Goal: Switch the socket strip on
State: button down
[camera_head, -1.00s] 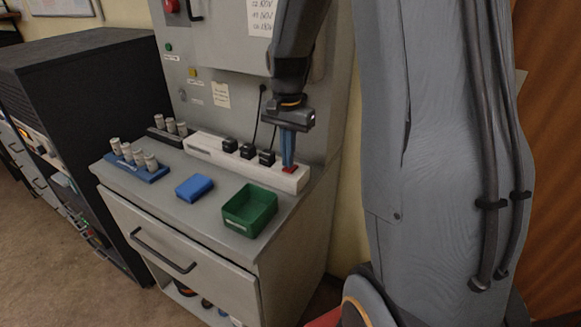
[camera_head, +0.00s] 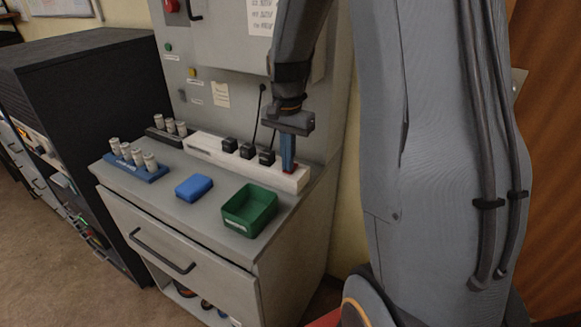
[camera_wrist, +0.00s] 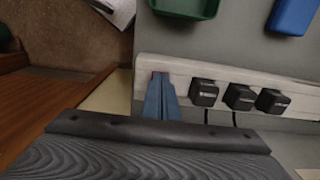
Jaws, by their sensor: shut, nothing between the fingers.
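The white socket strip (camera_head: 215,150) lies along the back of the console top, with three black plugs (camera_head: 247,151) in it. A red switch (camera_head: 291,169) sits at its right end, mostly hidden behind my fingers. My gripper (camera_head: 288,170) is shut and empty, pointing down with its blue fingertips at the red switch. In the wrist view the fingertips (camera_wrist: 160,80) overlap the end of the strip (camera_wrist: 230,72), and a sliver of red shows there. I cannot tell whether the fingertips press the switch or which way it is set.
A green bin (camera_head: 249,211) and a blue box (camera_head: 194,187) stand in front of the strip. A blue rack (camera_head: 137,168) with several silver cylinders is at the left. The console's back panel (camera_head: 215,120) rises close behind the strip.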

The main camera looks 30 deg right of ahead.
jog(key=shift+r, duration=0.1)
notch_tip(320, 180, up, 7)
jog(key=p, duration=0.5)
jog(key=shift+p, duration=0.35)
dwell(0.3)
jog(key=s+a+n+t, duration=0.3)
jog(key=s+a+n, duration=0.8)
jog(key=s, duration=0.4)
notch_tip(320, 180, down, 9)
jog(key=g+b, duration=0.1)
jog(key=b, duration=0.6)
jog(key=shift+d+g, duration=0.2)
jog(key=shift+g, duration=0.1)
